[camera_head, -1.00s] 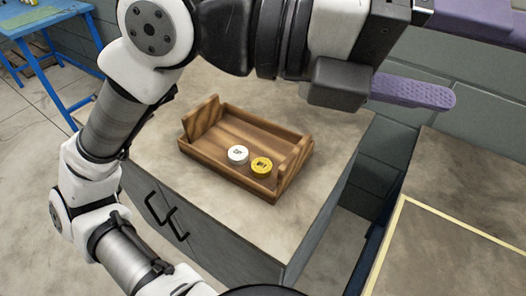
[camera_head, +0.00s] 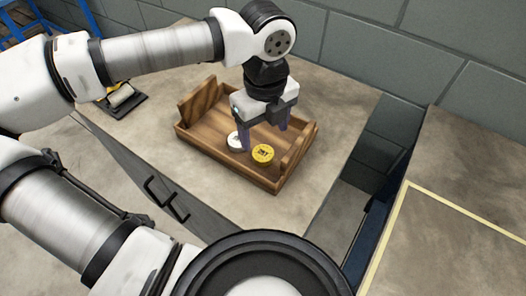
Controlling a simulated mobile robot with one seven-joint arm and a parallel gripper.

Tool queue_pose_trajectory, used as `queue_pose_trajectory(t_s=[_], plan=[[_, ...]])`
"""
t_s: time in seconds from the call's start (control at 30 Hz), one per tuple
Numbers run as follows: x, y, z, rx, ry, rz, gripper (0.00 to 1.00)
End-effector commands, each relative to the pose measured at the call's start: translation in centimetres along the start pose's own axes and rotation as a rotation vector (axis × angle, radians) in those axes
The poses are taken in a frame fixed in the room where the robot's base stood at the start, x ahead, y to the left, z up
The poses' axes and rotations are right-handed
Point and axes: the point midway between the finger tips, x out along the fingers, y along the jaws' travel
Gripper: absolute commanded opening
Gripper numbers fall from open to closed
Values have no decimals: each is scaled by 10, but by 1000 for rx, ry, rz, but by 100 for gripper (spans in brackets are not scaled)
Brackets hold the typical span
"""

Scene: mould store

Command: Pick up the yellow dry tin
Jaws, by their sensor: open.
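The yellow dry tin (camera_head: 263,154) is a small round tin with dark print on its lid. It stands in the wooden tray (camera_head: 207,147), near the tray's right end. A white tin (camera_head: 235,141) stands just left of it, partly hidden by a finger of my gripper. My gripper (camera_head: 264,138) points down over the tray with its two purple fingers apart, one near the white tin and one behind the yellow tin. It holds nothing. I cannot tell the exact height of the fingertips above the tins.
The tray has raised end walls and stands on a grey-brown worktop (camera_head: 323,118) against a block wall. A dark tool with a yellow part (camera_head: 121,97) lies at the worktop's left. A gap separates it from another surface (camera_head: 463,165) with a yellow line at right.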

Motion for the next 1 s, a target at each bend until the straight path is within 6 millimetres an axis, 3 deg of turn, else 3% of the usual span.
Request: queue_pose_trajectory(t_s=[0.1,0.37,0.63,0.93,1.0], plan=[[17,0,0,1,3,-1,70],[35,-1,2,2,4,-3,70],[73,-2,6,3,3,-3,70],[78,-1,7,2,1,-3,70],[78,-1,7,2,1,-3,61]])
